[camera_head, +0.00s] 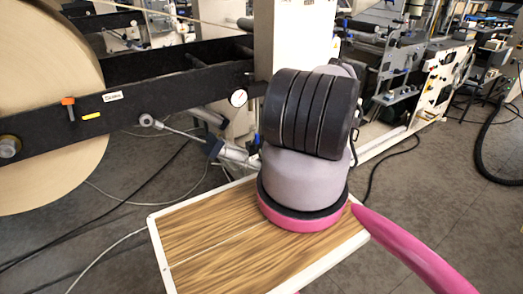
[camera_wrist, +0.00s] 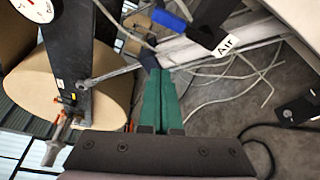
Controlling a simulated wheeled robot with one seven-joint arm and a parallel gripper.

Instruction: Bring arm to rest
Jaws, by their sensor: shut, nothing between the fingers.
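My gripper (camera_wrist: 160,74) shows in the wrist view as two green fingers side by side, closed together with nothing between them. The fingers point up the picture, toward the machine frame and the grey floor, and touch nothing that I can see. In the head view my grey, black and pink arm is folded up in the middle of the picture, above a wood-grain top. The gripper itself is hidden there behind the arm.
A large kraft paper roll (camera_head: 50,105) hangs at the left on a black machine beam (camera_head: 165,92) with a round gauge (camera_head: 238,98). The wood-grain top (camera_head: 195,240) has a white edge. Cables lie on the grey floor. More machinery (camera_head: 440,85) stands at the right.

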